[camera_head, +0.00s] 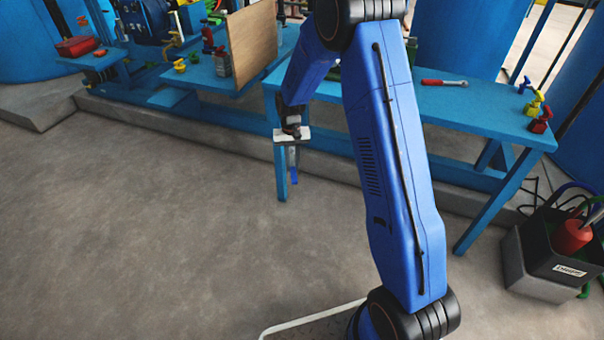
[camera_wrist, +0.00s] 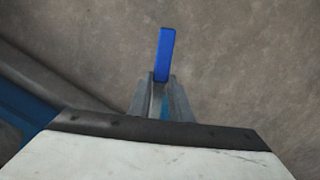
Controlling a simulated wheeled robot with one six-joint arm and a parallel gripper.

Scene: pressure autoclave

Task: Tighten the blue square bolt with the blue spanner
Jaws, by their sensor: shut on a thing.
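My gripper (camera_head: 292,152) hangs in front of the blue bench, pointing down over the floor. It is shut on the blue spanner (camera_head: 294,173), whose lower end sticks out below the fingers. In the wrist view my gripper (camera_wrist: 162,98) has the blue spanner (camera_wrist: 165,55) between its two grey fingers, with a straight blue end reaching out beyond them. The rest of the spanner is hidden by the fingers and gripper body. I cannot make out the blue square bolt in either view.
The blue bench (camera_head: 470,105) carries a red-handled tool (camera_head: 444,83) and several small coloured parts. A wooden board (camera_head: 252,45) stands upright at the left. A red toolbox (camera_head: 77,46) is farther left. A dark crate (camera_head: 560,245) sits at right. The floor in front is clear.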

